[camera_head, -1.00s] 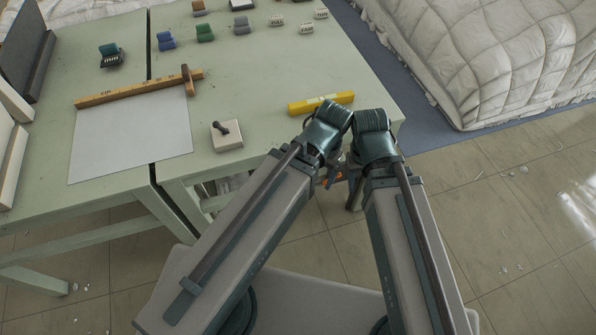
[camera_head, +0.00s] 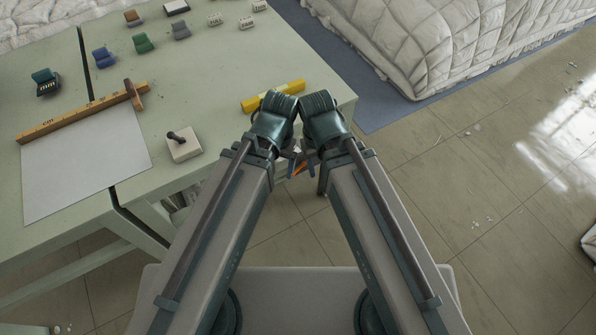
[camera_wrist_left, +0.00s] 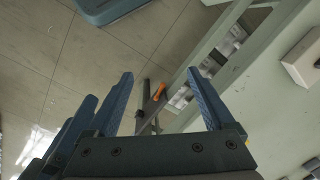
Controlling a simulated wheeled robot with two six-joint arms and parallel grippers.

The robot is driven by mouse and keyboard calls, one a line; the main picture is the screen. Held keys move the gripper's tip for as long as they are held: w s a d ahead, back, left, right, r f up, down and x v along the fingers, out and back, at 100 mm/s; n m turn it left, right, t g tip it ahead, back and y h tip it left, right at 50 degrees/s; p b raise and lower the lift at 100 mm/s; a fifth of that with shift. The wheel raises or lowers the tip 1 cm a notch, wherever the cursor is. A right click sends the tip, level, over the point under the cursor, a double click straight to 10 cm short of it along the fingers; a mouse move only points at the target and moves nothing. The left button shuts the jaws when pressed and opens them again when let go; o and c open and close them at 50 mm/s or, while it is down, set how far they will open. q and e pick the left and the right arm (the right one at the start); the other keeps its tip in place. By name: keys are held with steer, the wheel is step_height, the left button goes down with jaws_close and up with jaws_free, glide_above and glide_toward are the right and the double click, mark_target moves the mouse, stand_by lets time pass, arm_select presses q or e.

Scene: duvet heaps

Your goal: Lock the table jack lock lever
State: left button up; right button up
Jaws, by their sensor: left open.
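A small orange piece (camera_head: 300,168), which looks like the lock lever, shows low beside the table, partly hidden by my wrists. In the left wrist view the orange lever (camera_wrist_left: 158,92) sits on a dark bar below the table's edge, in line with the gap between my fingers and apart from them. My left gripper (camera_wrist_left: 160,74) is open and empty, its two blue fingers spread. In the head view its fingers are mostly hidden under the wrist. My right wrist (camera_head: 322,115) is close beside the left one. Blue fingers at the left of the wrist view seem to be my right gripper's.
The pale green table (camera_head: 215,100) holds a white block with a dark knob (camera_head: 184,146), a yellow level (camera_head: 273,96), a wooden ruler (camera_head: 80,113) and several small blocks. A quilted duvet (camera_head: 430,45) lies at the back right. Tiled floor (camera_head: 480,210) is open at the right.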

arm_select(q)
steer(key=shift+f, duration=0.2)
steer(key=shift+c, duration=1.2)
steer(key=w+f+m+b, duration=0.1)
steer(key=f+b, duration=0.2)
steer(key=w+f+m+h+b, duration=0.1)
steer(key=f+b, duration=0.2)
steer(key=w+f+m+t+h+b, duration=0.1)
steer(key=w+f+b, duration=0.1)
steer(key=f+b, duration=0.1)
steer(key=shift+w+f+b, duration=0.1)
steer(key=shift+f+b, duration=0.15)
steer(key=shift+b, duration=0.2)
jaws_close()
steer(key=w+a+f+m+t+h+b, duration=0.2)
steer(key=w+f+m+b, duration=0.3)
steer(key=w+f+b, duration=0.3)
steer(key=shift+f+t+h+b, duration=0.5)
steer(key=shift+f+h+b, duration=0.45)
steer(key=shift+b, duration=1.45)
steer(key=shift+a, duration=0.1)
